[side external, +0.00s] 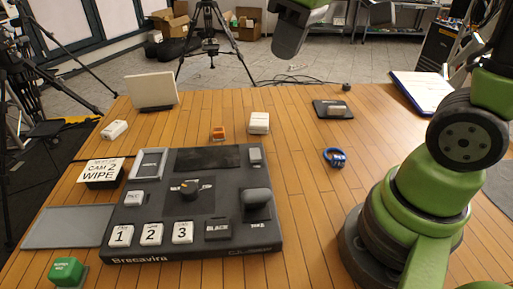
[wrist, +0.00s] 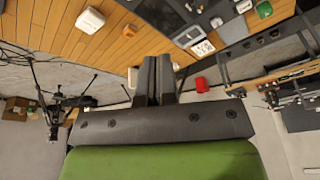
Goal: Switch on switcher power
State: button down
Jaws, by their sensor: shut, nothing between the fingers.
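The switcher (side external: 212,246) is a black console on the wooden table, left of centre in the side external view. White buttons marked 1, 2 and 3 (side external: 182,232) line its front. A small white button (side external: 135,198) with unreadable lettering sits at its left edge. A round knob (side external: 189,187) is in the middle, and a grey switch (side external: 255,156) is at the back right corner. Which control is power is unclear. My gripper (side external: 287,48) is high above the table's far side, well away from the switcher. Its fingers are together and empty in the wrist view (wrist: 154,65).
The table's right-middle is mostly clear.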

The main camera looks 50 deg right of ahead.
jog(key=w+d+f+n+g, duration=0.2)
jog(key=w+f+n, duration=0.2)
jog(key=w+f, duration=0.1)
jog(key=n+g, duration=0.2)
jog(key=n, duration=0.1)
send_over(257, 158)
jog(key=w+d, duration=0.2)
jog(key=f, duration=0.5)
jog(key=shift+s+a+f, duration=0.2)
jog(key=shift+a+f, duration=0.05)
jog(key=shift+f, duration=0.05)
jog(key=f, duration=0.4)
jog(key=s+f, duration=0.1)
jog(key=f, duration=0.4)
jog(key=a+f, duration=0.1)
jog(key=f, duration=0.4)
jog(key=shift+s+a, duration=0.1)
jog(key=shift+s, duration=0.05)
jog(key=shift+f, duration=0.15)
